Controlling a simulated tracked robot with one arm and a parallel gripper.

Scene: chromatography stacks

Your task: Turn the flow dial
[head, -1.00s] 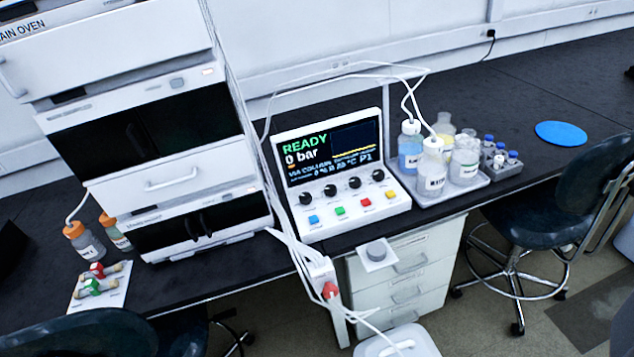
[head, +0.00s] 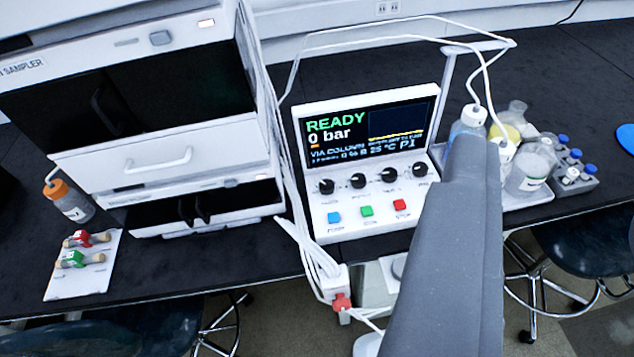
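A white control console (head: 322,221) stands on the black bench in the head view. Its screen (head: 365,127) reads READY and 0 bar. Below the screen is a row of black dials; the leftmost dial (head: 326,186) and the rightmost dial (head: 420,169) both show. The small labels are too blurred to tell which is the flow dial. A large grey part of my arm rises from the bottom and covers the console's right front corner. My gripper's fingers do not show, and nothing is seen touching a dial.
Blue, green and red buttons (head: 367,211) sit below the dials. Bottles (head: 530,167) on a tray and a vial rack (head: 572,180) stand right of the console. A white instrument stack (head: 165,160) and loose tubes (head: 302,235) are close on the left. Chairs stand in front.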

